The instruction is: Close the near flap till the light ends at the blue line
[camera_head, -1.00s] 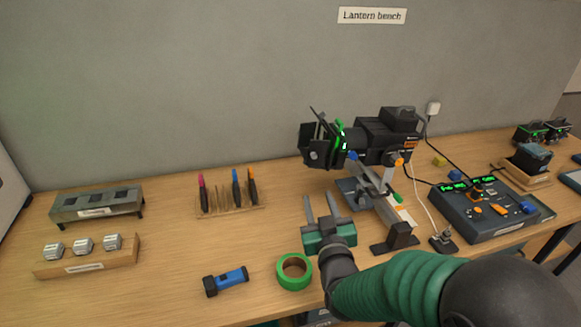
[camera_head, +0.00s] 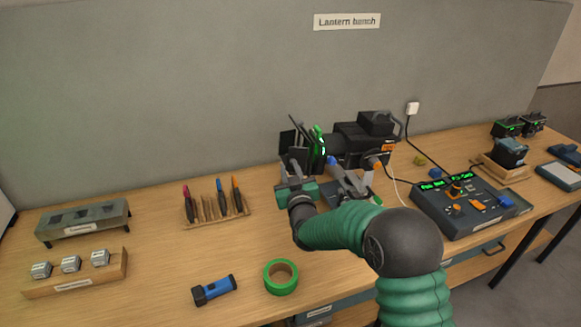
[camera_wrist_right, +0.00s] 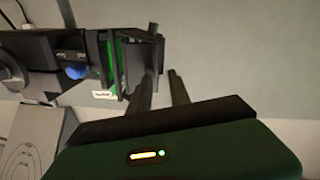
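The black stage lantern (camera_head: 362,140) stands on the bench with its dark flaps (camera_head: 289,142) at its left end, beside a green-lit frame (camera_head: 319,146). My right gripper (camera_head: 294,168) is just below and in front of these flaps. In the right wrist view its two fingers (camera_wrist_right: 162,74) point up with a gap between them, empty. A dark flap (camera_wrist_right: 138,62) is just left of the left finger; I cannot tell whether they touch. The gripper hides part of the lower flaps in the head view. I cannot make out the light's edge or a blue line. My left gripper is not in view.
A control desk (camera_head: 462,207) with faders stands right of the lantern. A green tape roll (camera_head: 281,277) and a blue torch (camera_head: 214,290) lie at the front. A tool rack (camera_head: 216,214) and a grey box (camera_head: 84,222) stand further left. Bench between rack and tape is clear.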

